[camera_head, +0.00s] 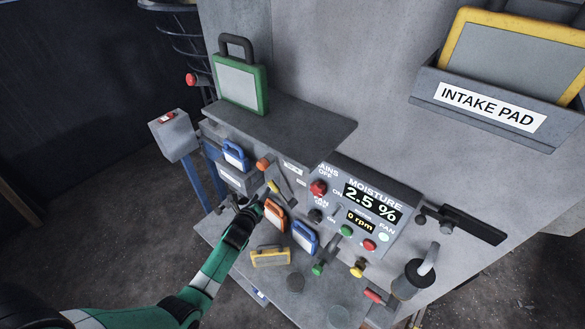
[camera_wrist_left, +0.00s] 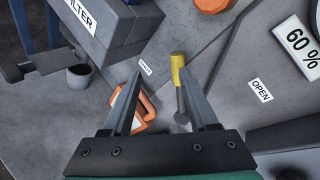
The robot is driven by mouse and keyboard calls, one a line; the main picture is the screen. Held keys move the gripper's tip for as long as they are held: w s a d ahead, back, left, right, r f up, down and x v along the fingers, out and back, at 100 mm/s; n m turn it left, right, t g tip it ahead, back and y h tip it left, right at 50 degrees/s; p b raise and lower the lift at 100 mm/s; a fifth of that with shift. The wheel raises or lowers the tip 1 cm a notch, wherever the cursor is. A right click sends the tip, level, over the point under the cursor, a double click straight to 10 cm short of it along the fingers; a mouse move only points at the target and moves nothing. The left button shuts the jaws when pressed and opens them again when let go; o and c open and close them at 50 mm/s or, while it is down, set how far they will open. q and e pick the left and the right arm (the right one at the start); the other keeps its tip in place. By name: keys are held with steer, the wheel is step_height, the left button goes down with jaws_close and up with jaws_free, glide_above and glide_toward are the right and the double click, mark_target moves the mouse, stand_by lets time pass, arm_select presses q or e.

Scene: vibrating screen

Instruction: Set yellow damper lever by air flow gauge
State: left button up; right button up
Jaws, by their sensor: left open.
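The yellow damper lever (camera_wrist_left: 178,70) shows in the left wrist view as a yellow grip on a grey rod. A small yellow piece on the panel, probably the same lever (camera_head: 273,186), shows in the head view just beyond my left gripper (camera_head: 250,203). In the wrist view my left gripper (camera_wrist_left: 159,76) is open, its fingers spread. The lever lies between them in the picture, close beside the right finger; I cannot tell if they touch. No gauge marked air flow is readable; a sign reading "60 %" (camera_wrist_left: 300,42) stands right of the lever.
An "OPEN" label (camera_wrist_left: 260,90) lies right of the lever. Orange (camera_head: 275,215), blue (camera_head: 304,236) and yellow (camera_head: 270,256) framed pads sit near my gripper. The moisture panel (camera_head: 368,205) with buttons is to the right. A green-framed pad (camera_head: 240,82) stands on the shelf above.

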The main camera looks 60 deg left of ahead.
arm_select(q)
steer(key=v, duration=0.6)
stand_by(0.7)
